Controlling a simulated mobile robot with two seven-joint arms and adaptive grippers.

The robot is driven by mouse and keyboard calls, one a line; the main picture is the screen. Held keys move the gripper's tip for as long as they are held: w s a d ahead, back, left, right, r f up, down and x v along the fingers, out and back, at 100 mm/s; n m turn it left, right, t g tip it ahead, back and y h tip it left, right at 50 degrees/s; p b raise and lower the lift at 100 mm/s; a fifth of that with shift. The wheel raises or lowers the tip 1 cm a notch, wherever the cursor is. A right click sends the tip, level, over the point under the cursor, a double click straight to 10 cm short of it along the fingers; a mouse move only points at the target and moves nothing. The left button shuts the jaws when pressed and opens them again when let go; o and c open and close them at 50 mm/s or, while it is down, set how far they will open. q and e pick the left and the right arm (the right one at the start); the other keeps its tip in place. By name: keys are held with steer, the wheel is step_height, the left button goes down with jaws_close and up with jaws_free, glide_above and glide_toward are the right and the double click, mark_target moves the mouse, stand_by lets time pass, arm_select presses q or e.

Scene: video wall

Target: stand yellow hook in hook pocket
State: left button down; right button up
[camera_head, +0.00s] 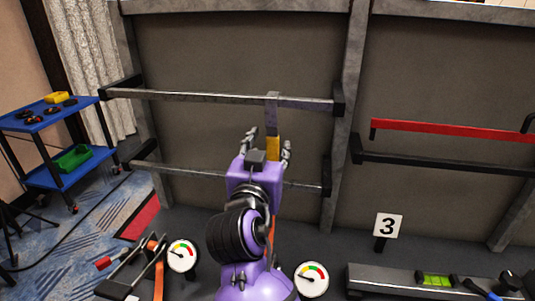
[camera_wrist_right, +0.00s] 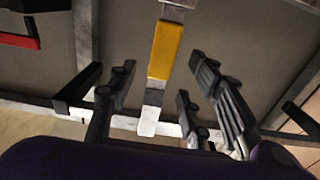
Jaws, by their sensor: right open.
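The yellow hook (camera_head: 273,147) is a flat grey metal strip with a yellow section. It hangs upright from the upper rail (camera_head: 215,97) of the left wall bay. My right gripper (camera_head: 268,146) is open, with its fingers up around the yellow section. In the right wrist view the yellow section (camera_wrist_right: 166,50) shows between the spread fingers (camera_wrist_right: 163,82), with gaps on both sides. The bare metal end lies nearer the palm. I cannot make out the hook pocket. My left gripper is not in view.
A lower rail (camera_head: 205,176) crosses behind my right arm. A red bar (camera_head: 450,131) is mounted in the right bay. A blue cart (camera_head: 50,117) is at left.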

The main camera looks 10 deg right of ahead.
mark_target(272, 129)
steer(key=x, duration=0.2)
steer(key=shift+w+d, duration=0.1)
steer(key=shift+w, duration=0.3)
steer(key=shift+w+d, duration=0.25)
steer(key=shift+w, duration=0.25)
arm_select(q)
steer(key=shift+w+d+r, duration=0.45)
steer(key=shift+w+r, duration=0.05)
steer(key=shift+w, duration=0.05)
